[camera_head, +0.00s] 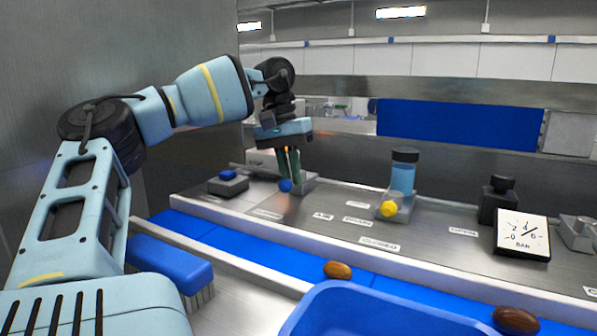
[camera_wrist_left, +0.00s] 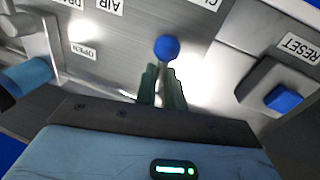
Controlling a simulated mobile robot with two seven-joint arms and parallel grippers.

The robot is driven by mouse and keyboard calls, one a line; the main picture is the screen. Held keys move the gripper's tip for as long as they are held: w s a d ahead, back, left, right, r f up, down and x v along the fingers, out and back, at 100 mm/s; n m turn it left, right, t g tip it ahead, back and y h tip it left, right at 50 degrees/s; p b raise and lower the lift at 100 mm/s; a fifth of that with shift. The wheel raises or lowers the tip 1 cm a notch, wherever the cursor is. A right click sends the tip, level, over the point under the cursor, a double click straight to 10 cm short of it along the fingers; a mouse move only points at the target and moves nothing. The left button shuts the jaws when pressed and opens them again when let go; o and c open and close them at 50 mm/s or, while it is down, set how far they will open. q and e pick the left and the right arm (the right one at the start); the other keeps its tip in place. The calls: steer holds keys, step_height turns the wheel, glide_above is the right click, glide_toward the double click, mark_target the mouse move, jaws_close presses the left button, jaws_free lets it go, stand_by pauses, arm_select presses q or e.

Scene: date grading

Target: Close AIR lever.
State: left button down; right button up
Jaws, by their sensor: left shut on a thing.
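In the left wrist view the blue knob (camera_wrist_left: 166,47) is just beyond my fingertips. My left gripper (camera_head: 290,170) points down at the lever. In the left wrist view its two fingers (camera_wrist_left: 162,86) are close together, shut on the lever right behind the knob. The lever's stem is mostly hidden by the fingers. My right gripper is not in view.
A yellow knob (camera_head: 389,209) on a metal bracket stands to the right, below a blue cylinder (camera_head: 402,178). A blue RESET button (camera_wrist_left: 283,98) sits beside the lever. A blue brush (camera_head: 168,268) and blue tray (camera_head: 380,312) are in front.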

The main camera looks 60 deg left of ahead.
arm_select(q)
steer(key=shift+s+a+m, duration=0.1)
steer(key=shift+a+m, duration=0.05)
steer(key=shift+m, duration=0.25)
stand_by(0.3)
steer(key=c, duration=1.5)
jaws_free()
steer(key=shift+s+a+r+b, duration=0.1)
steer(key=shift+a+r, duration=0.15)
steer(key=shift+r, duration=1.05)
steer(key=shift+s+a+r+b, duration=0.1)
steer(key=shift+s+a+r, duration=0.1)
steer(key=shift+r, duration=1.05)
steer(key=shift+s+a+r+b, duration=0.1)
steer(key=shift+a+r, duration=0.15)
steer(key=shift+r, duration=1.05)
